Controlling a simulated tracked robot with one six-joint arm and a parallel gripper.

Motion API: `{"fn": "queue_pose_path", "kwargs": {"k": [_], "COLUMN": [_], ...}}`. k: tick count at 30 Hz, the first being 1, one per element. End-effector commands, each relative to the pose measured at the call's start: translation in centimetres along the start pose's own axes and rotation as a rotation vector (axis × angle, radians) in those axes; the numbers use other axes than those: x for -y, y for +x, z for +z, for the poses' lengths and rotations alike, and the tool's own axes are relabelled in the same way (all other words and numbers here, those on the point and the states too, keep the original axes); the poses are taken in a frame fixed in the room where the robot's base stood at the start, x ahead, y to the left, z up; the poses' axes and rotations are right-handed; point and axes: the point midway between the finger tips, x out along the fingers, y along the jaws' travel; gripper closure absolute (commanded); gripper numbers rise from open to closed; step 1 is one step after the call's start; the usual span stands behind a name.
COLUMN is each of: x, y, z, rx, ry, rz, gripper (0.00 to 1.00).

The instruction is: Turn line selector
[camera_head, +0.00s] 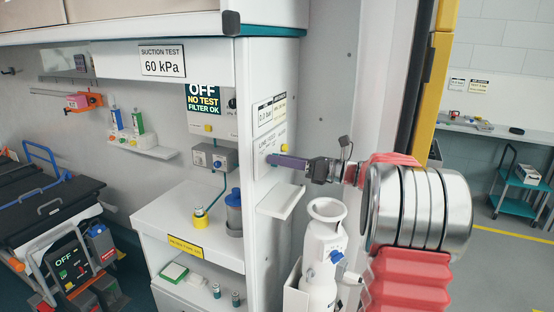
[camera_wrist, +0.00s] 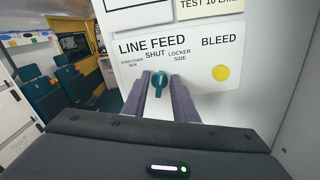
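The line selector is a small teal knob (camera_wrist: 160,82) on a white panel (camera_wrist: 205,85) marked LINE FEED, with the words SHUT above it, STRETCHER to its left and LOCKER SIDE to its right. The knob looks upright, toward SHUT. In the wrist view my gripper (camera_wrist: 160,90) has its two purple fingers on either side of the knob; I cannot tell whether they touch it. In the head view my gripper (camera_head: 272,160) reaches left to the panel on the cabinet's side and hides the knob.
A yellow BLEED button (camera_wrist: 221,73) is right of the knob. Below my gripper a small white shelf (camera_head: 282,200) juts out, and a white cylinder (camera_head: 322,250) stands in a holder. A white counter (camera_head: 190,225) lies left, and a yellow-edged door frame (camera_head: 435,80) is right.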

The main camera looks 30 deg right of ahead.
Motion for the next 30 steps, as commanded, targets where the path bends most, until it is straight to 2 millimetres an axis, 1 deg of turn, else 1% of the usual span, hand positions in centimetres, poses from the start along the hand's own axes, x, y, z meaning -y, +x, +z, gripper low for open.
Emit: {"fn": "queue_pose_path", "kwargs": {"k": [4, 15, 23, 30], "x": [0.0, -0.01, -0.04, -0.1], "y": [0.0, 0.0, 0.0, -0.01], "z": [0.0, -0.01, -0.02, -0.02], "rx": [0.0, 0.0, 0.0, 0.0], "ry": [0.0, 0.0, -0.04, -0.188], "rz": [0.0, 0.001, 0.001, 0.001], "gripper": [0.74, 1.0, 1.0, 1.0]}}
